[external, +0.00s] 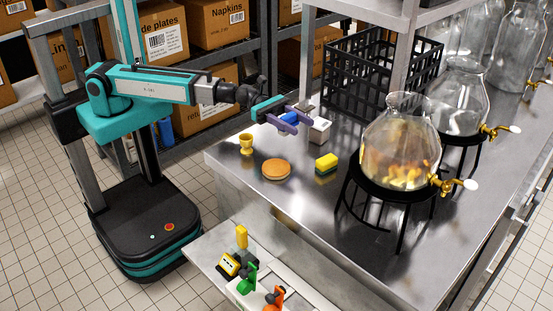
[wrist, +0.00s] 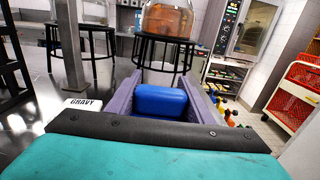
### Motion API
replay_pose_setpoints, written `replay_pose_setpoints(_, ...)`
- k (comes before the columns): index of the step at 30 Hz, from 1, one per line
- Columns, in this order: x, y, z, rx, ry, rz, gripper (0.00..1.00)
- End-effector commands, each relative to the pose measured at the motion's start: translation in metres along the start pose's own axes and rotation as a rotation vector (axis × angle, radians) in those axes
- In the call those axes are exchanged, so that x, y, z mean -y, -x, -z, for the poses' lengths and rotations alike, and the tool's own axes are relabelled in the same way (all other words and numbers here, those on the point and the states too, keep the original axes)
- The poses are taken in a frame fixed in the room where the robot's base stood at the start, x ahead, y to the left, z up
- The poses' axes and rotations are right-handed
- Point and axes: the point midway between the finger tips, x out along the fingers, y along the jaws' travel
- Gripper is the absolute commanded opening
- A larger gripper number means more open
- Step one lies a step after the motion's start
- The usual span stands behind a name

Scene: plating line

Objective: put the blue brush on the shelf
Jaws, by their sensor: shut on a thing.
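The blue brush (external: 289,117) is held between the purple fingers of my gripper (external: 299,117), above the left end of the steel table. In the wrist view the brush (wrist: 160,101) shows as a plain blue block between the two fingers, which are shut on it. Its far side is hidden. A steel shelf (external: 345,28) stands on posts over the back of the table, above and to the right of my gripper. A lower ledge (external: 211,261) with small things on it runs along the front; I cannot tell which one the task calls the shelf.
A white gravy box (external: 320,131) stands close beside my gripper. A yellow egg cup (external: 246,144), a bun (external: 276,169) and a sponge (external: 327,163) lie nearer the front. A black crate (external: 370,75) and glass dispensers (external: 400,145) on stands fill the right.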

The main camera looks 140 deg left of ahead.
Motion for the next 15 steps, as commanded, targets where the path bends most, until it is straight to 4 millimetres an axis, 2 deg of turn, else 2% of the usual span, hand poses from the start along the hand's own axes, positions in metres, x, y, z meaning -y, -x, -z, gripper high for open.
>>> replay_pose_setpoints(1,0.000,0.000,0.009,-0.002,0.002,0.000,0.23)
replay_pose_setpoints(6,0.000,0.000,0.028,-0.001,0.001,0.000,0.23)
replay_pose_setpoints(15,0.000,0.000,0.035,0.001,0.000,0.001,0.23)
